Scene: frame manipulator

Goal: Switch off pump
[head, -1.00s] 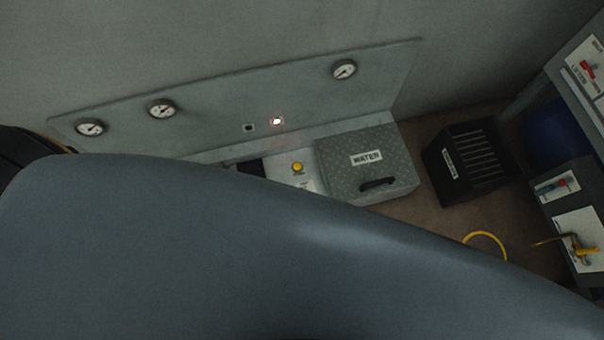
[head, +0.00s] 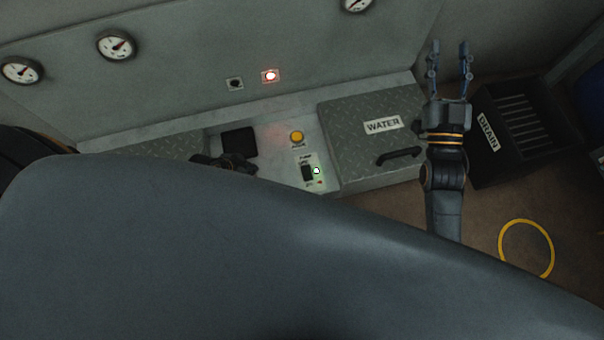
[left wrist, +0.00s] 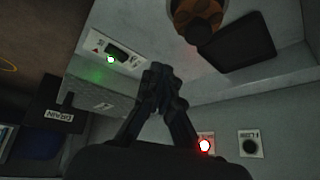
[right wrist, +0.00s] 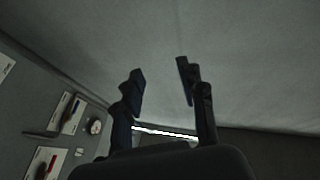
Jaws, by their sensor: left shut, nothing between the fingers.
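The pump switch (head: 307,173) is a black rocker on a white labelled plate, with a lit green light (head: 317,170) beside it. The switch also shows at the upper left of the left wrist view (left wrist: 122,52). My left gripper (head: 226,162) is low over the panel, left of the switch and apart from it, partly hidden by my own body. In the left wrist view its fingers (left wrist: 160,75) are together and empty. My right gripper (head: 449,68) is upright between the water box and the drain box, open and empty.
A yellow button (head: 297,136) and a dark square recess (head: 239,142) are near the switch. A red light (head: 270,76) glows on the back panel. The water lid (head: 350,145) has a black handle. The black drain box (head: 490,130) and a yellow hose ring (head: 526,248) are at right.

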